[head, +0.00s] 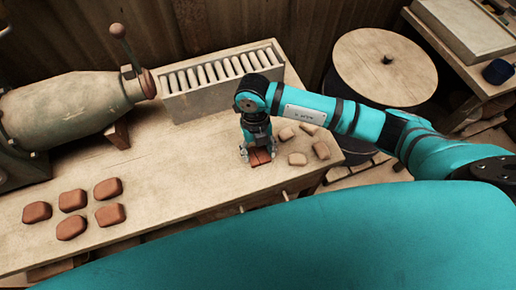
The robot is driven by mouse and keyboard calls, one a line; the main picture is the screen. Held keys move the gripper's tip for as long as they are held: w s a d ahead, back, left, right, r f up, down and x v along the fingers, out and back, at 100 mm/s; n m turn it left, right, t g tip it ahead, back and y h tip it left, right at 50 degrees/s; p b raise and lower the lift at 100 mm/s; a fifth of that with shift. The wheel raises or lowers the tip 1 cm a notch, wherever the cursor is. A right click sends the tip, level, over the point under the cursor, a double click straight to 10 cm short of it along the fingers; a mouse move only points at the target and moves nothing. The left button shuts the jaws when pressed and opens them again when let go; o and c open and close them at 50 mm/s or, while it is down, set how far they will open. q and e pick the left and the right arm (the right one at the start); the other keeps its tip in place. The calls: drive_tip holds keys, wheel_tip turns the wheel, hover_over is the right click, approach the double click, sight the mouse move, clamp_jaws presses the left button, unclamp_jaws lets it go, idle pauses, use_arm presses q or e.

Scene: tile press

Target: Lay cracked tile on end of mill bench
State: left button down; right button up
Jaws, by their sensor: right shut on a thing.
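The cracked tile (261,157) is a small red-brown piece with a dark line across it. My right gripper (258,153) points down and is shut on it, hiding part of it. The tile is at or just above the mill bench (180,185), toward the bench's right end; I cannot tell whether it touches the wood. Pale pieces lie just to the right of the gripper. My left gripper is not in view.
Several pale pieces (297,159) lie near the right end. Several red-brown blocks (73,200) lie at the left front. A mill (70,106) and a slotted rack (196,101) stand along the back. A round-topped wheel (350,65) stands beyond the bench.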

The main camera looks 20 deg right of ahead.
sight(256, 148)
drive_tip(key=o, duration=1.2)
drive_tip(key=r, duration=0.4)
drive_tip(key=w+r, duration=0.1)
drive_tip(key=r, duration=0.7)
drive_tip(key=shift+w+b, duration=0.35)
